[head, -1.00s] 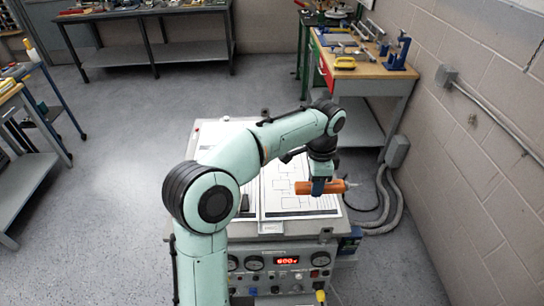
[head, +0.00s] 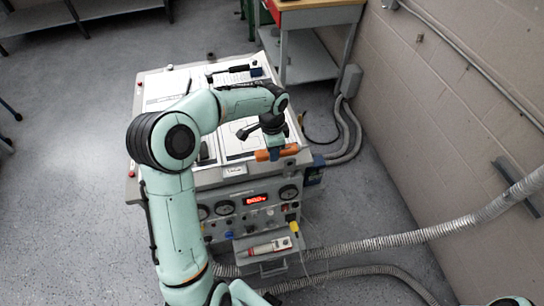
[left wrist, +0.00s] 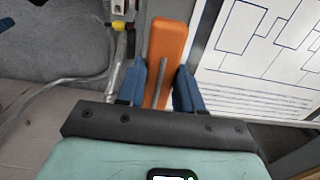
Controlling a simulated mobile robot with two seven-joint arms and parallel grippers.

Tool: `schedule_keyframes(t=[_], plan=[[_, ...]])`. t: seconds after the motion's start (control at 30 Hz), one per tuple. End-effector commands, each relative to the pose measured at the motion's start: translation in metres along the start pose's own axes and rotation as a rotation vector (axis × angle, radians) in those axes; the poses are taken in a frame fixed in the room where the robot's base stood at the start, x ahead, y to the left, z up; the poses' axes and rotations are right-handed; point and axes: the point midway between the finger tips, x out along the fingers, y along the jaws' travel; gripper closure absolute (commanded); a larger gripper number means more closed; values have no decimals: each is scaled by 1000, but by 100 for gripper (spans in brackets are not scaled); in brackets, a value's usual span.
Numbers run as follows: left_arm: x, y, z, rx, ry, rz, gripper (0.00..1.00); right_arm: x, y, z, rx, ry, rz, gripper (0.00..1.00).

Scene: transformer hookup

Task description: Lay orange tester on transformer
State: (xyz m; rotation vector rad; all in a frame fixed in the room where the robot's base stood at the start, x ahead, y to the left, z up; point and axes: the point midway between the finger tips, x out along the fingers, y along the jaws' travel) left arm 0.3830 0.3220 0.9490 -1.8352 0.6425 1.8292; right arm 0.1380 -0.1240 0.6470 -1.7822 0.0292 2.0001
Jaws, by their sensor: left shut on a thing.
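The orange tester (head: 290,150) is held between the blue fingers of my left gripper (head: 275,153), lying roughly level near the front right edge of the transformer cabinet (head: 208,180). In the left wrist view the tester (left wrist: 168,45) is between the two fingers of the left gripper (left wrist: 160,88), which are shut on it. The tester is beside the edge of a white diagram sheet (left wrist: 258,45). I cannot tell whether it touches the cabinet top. My left arm hides part of the top. My right gripper is not in view.
A dark-handled tool (head: 232,71) lies at the back of the cabinet top. Dials and a red display (head: 256,199) are on the front panel. A red and white device (head: 268,248) sits on a low front shelf. Grey hoses (head: 380,242) and a block wall (head: 450,110) are to the right.

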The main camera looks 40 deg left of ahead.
Motion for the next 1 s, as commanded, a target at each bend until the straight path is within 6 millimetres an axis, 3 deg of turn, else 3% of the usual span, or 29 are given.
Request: schedule_keyframes(t=[0.3, 0.67, 0.7, 0.77, 1.0], plan=[[41, 1, 1, 0, -1, 3, 95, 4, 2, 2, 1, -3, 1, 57], [44, 0, 0, 0, 0, 0, 95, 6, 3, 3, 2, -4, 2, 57], [45, 0, 0, 0, 0, 1, 61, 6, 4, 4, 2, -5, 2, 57], [44, 0, 0, 0, 0, 1, 42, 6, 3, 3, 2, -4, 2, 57], [44, 0, 0, 0, 0, 0, 39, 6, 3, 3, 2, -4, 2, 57]])
